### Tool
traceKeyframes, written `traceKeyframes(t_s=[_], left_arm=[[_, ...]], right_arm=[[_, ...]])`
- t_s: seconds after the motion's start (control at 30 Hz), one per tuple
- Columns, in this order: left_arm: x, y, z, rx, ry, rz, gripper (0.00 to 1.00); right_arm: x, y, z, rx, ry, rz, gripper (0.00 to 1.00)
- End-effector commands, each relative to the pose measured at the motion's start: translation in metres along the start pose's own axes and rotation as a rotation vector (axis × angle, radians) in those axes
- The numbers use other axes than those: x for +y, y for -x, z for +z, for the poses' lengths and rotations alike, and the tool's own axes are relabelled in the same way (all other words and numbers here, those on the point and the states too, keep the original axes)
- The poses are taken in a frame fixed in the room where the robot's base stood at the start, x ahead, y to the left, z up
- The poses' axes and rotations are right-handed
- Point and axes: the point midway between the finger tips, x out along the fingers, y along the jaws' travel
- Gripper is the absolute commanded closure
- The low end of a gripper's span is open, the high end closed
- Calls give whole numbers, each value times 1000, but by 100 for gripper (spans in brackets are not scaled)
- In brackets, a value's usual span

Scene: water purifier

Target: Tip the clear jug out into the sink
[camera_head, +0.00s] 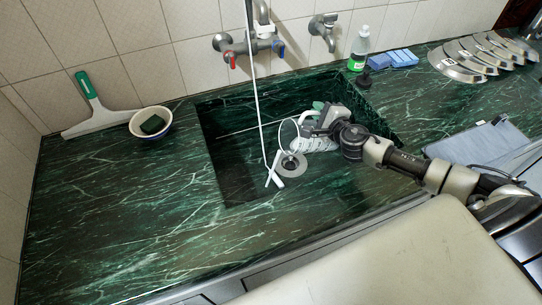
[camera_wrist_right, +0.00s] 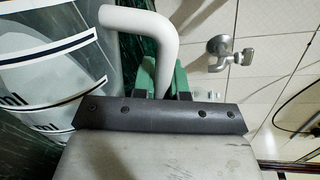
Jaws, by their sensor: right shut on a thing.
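The clear jug (camera_head: 313,145) with pale markings lies tipped over in the dark green sink (camera_head: 228,178), its round mouth facing left near the drain (camera_head: 291,165). My right gripper (camera_head: 319,108) is over the sink and shut on the jug's handle. In the right wrist view the jug (camera_wrist_right: 40,85) fills the left side, with dark bands and "ml" marks. Its white handle (camera_wrist_right: 152,35) runs down between the green fingers of the gripper (camera_wrist_right: 164,78). I cannot make out water in the jug. My left gripper is not in view.
A thin white hose (camera_head: 257,110) hangs from the tap (camera_head: 250,45) into the sink, left of the jug. A bowl with a sponge (camera_head: 151,122) and a squeegee (camera_head: 98,108) are on the left counter. A soap bottle (camera_head: 359,48) and blue sponges (camera_head: 402,58) stand behind right.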

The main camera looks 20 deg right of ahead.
Motion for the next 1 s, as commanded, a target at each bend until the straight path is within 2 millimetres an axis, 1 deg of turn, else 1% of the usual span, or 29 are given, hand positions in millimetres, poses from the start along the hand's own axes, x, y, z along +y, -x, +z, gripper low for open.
traceKeyframes(t_s=[0.57, 1.0], left_arm=[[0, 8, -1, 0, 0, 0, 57], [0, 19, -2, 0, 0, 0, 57]], right_arm=[[-5, 0, 6, 7, 35, -2, 100], [-6, 0, 13, 13, 64, -1, 100]])
